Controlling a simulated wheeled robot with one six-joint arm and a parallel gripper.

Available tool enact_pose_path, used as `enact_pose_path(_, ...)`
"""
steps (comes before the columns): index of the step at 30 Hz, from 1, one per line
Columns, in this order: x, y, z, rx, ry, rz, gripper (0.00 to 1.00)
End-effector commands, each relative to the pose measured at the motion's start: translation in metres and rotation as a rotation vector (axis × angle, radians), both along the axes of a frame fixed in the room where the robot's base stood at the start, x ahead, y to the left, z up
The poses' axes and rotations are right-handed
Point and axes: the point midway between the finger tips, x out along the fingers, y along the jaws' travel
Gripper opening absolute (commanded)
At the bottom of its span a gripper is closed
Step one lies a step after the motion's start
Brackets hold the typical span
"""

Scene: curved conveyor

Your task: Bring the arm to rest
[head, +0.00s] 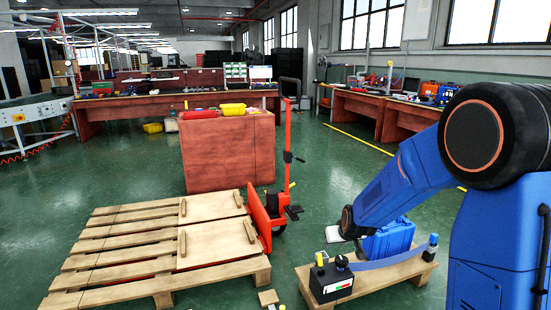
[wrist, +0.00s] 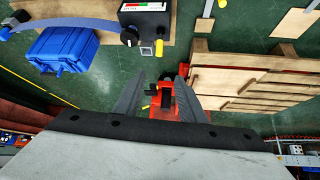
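My gripper (wrist: 160,80) shows in the wrist view with its two dark fingers apart and nothing held between them. Beyond the gap, the red pallet truck and the green floor are seen. In the head view my blue arm reaches in from the right, bent down towards the middle. Its wrist end is above the wooden board (head: 385,287), near the blue case (head: 388,240). The fingers cannot be made out clearly there.
A black control box (head: 331,283) and curved blue strip (head: 385,262) are on the board. Wooden pallets (head: 160,245) and a red pallet truck (head: 262,220) stand left. A reddish cabinet (head: 228,150) is behind. Green floor is open around the cabinet.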

Motion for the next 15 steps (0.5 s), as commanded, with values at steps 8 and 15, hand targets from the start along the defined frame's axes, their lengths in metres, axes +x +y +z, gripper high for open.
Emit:
enact_pose_path(8, -0.064, -0.011, 0.062, 0.018, 0.034, -0.007, 0.37)
enact_pose_path(15, -0.126, -0.02, 0.102, 0.025, 0.069, -0.017, 0.37)
